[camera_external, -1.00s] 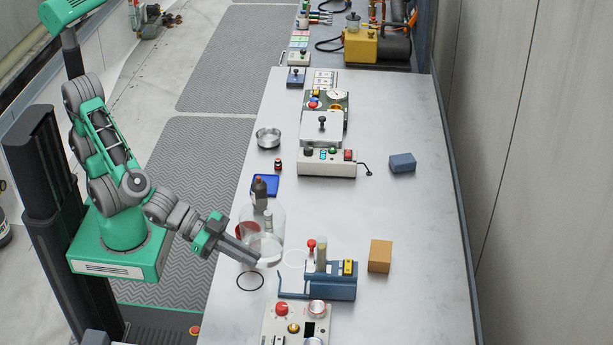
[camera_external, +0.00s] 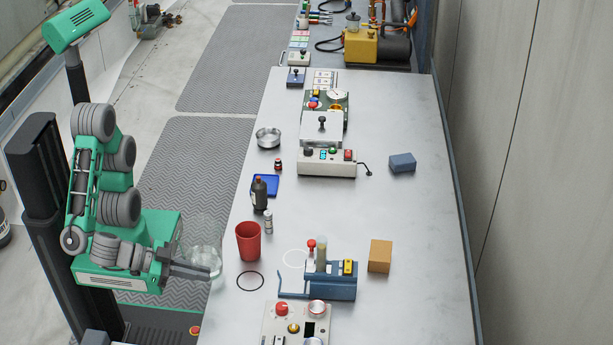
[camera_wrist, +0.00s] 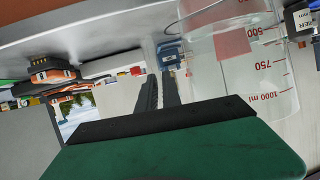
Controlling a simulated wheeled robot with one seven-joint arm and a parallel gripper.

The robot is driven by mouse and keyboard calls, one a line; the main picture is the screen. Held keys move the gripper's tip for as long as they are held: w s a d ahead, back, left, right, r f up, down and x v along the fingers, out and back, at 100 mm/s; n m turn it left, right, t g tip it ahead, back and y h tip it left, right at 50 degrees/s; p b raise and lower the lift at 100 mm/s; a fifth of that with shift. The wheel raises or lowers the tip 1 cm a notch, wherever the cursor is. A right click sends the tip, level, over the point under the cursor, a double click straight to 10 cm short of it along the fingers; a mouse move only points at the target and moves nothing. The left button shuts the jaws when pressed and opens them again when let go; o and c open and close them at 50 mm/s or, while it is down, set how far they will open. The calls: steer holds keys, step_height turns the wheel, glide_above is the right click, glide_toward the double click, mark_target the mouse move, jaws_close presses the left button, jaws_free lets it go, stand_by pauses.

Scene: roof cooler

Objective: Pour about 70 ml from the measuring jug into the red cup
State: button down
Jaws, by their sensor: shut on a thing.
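The clear measuring jug (camera_external: 205,259) is in my gripper (camera_external: 213,271), left of the table's left edge in the external view. My gripper is shut on it. In the wrist view the jug (camera_wrist: 262,75) shows red marks, among them 500, 750 and 1000 ml. How much liquid is in it I cannot tell. The red cup (camera_external: 248,243) stands upright on the table, to the right of the jug and apart from it.
A black ring (camera_external: 250,281) lies in front of the cup. A dark bottle (camera_external: 260,193) and a small shaker (camera_external: 268,222) stand behind it. A blue device (camera_external: 325,287) and a control box (camera_external: 292,325) are to the right and front. The table's right side is mostly clear.

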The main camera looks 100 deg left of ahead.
mark_target(201, 261)
steer(key=shift+s+a+n, duration=0.15)
steer(key=shift+s+n, duration=0.15)
steer(key=shift+s, duration=0.15)
steer(key=r+g+p, duration=0.1)
steer(key=p, duration=0.1)
steer(key=w+a+r+g+h+p, duration=0.1)
steer(key=p, duration=0.1)
steer(key=shift+w+a+r+n+g, duration=0.15)
steer(key=shift+w+r+n+g, duration=0.15)
steer(key=shift+g, duration=0.1)
steer(key=w+a+r+n+g+h+p, duration=0.2)
steer(key=w+a+r+g+h+p, duration=0.1)
steer(key=g+p, duration=0.4)
steer(key=shift+w+a+r+h+p, duration=0.25)
steer(key=shift+w+r+h+p, duration=0.45)
steer(key=shift+w+r+p, duration=0.6)
steer(key=shift+s+f+p, duration=0.2)
steer(key=shift+s+p, duration=0.1)
steer(key=shift+p, duration=0.1)
